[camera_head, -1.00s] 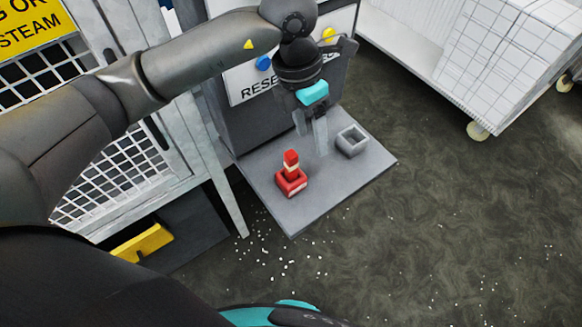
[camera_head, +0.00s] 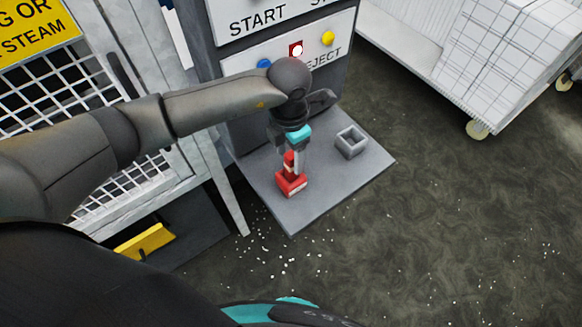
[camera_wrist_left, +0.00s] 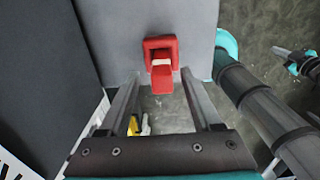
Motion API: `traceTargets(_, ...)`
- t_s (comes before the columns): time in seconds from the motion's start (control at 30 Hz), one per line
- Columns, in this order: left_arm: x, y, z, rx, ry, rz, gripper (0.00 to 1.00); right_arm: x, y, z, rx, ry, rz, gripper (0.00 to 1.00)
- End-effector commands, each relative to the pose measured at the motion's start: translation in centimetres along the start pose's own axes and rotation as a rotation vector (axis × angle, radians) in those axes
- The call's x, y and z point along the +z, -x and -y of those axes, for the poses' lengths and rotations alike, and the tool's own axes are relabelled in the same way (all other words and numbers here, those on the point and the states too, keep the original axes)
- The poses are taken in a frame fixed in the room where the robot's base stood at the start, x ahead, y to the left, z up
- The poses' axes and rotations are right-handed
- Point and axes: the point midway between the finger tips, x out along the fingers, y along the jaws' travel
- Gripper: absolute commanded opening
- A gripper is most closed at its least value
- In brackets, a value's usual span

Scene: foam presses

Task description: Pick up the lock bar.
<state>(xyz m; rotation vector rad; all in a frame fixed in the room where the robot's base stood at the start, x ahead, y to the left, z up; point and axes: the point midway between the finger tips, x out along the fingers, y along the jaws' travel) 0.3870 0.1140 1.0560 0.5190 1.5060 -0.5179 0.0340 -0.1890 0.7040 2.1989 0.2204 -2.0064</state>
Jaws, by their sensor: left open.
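The lock bar (camera_head: 289,158) is a red upright bar with a pale band, standing in a red square holder (camera_head: 292,187) on the grey plate. My left gripper (camera_head: 290,165) is open and pointing down at the bar, its fingers around or just beside it. In the left wrist view the bar (camera_wrist_left: 161,76) shows between the lines of the two open fingers (camera_wrist_left: 161,76), near their tips, with the holder (camera_wrist_left: 160,43) beyond. Contact is not visible. At the right edge of that view, a dark and teal part may be my right gripper (camera_wrist_left: 298,62), too small to read.
An empty grey square holder (camera_head: 351,142) stands to the right on the grey plate (camera_head: 325,185). Behind is a button panel (camera_head: 290,60). A mesh guard (camera_head: 45,87) is at the left. A white cart (camera_head: 500,60) stands at the back right.

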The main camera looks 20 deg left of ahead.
Motion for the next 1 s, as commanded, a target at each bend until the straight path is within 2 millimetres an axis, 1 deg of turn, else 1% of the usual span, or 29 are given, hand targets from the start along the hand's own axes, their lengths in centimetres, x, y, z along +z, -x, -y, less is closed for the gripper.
traceTargets(0.13,0.1,-2.0,0.4,-0.003,0.0,-0.005,0.65,-0.1,0.7,0.0,0.0,0.0,0.0,0.0)
traceTargets(0.2,0.1,-3.0,0.3,-0.003,0.001,-0.005,0.65,-0.1,0.7,0.0,0.0,0.0,0.0,0.0)
traceTargets(0.3,0.1,-3.9,0.3,-0.002,0.0,-0.003,0.65,-0.1,0.7,0.0,0.0,0.0,0.0,0.0)
traceTargets(0.4,0.2,-4.2,0.3,-0.002,-0.001,-0.002,0.65,-0.1,0.7,0.0,0.0,0.0,0.0,0.0)
traceTargets(0.6,0.2,-4.3,0.3,-0.002,-0.001,-0.001,0.65,-0.1,0.7,0.0,0.0,0.001,0.0,0.0)
traceTargets(1.0,0.2,-4.2,0.2,-0.001,0.0,-0.001,0.2,-0.1,0.7,0.0,0.0,0.0,0.0,0.0)
